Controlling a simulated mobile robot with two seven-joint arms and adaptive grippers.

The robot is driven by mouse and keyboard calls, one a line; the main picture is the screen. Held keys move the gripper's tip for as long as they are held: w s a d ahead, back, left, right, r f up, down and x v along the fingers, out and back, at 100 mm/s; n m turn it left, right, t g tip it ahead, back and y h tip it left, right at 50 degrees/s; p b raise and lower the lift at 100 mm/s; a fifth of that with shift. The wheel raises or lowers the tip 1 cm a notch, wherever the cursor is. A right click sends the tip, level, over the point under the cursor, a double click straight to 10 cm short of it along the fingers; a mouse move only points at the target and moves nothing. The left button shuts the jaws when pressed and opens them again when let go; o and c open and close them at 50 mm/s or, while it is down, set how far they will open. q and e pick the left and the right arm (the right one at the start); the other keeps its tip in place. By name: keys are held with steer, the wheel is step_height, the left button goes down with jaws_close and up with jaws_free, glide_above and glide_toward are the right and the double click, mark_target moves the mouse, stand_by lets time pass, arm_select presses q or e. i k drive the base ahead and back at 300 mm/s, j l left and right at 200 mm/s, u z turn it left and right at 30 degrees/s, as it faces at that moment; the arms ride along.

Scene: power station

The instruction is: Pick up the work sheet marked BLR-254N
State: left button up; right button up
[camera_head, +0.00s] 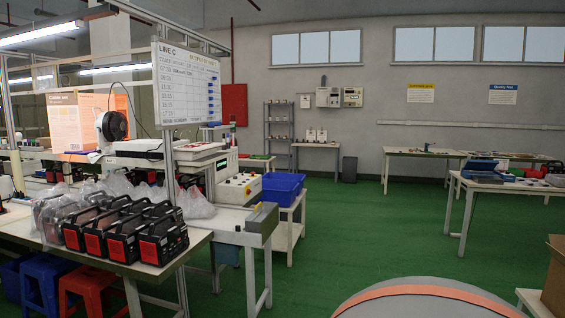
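No sheet with a readable BLR-254N mark shows in the head view. An orange and white printed sheet (88,125) hangs above the workbench at the left; its small text is too small to read. A few small white papers (311,135) stand on a small table by the back wall, also unreadable. Neither of my grippers is in view.
A workbench (205,238) with several black and red devices (125,228) stands at the left, under a LINE C whiteboard (188,85). A blue bin (283,187) sits behind it. Tables (465,182) stand at the right. Green floor (345,225) between is clear.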

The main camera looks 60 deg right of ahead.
mark_target(305, 100)
steer(key=i+l+z, duration=0.1)
steer(key=l+z, duration=0.15)
steer(key=l, duration=0.15)
steer(key=i+l+z, duration=0.1)
steer(key=l+z, duration=0.2)
steer(key=i+l+z, duration=0.25)
steer(key=l, duration=0.25)
steer(key=i+l+z, duration=0.4)
steer(key=l+z, duration=0.2)
steer(key=i+l+z, duration=0.45)
steer(key=z, duration=0.25)
steer(key=i+l+z, duration=0.15)
steer(key=i+z, duration=0.35)
steer(key=i, duration=6.95)
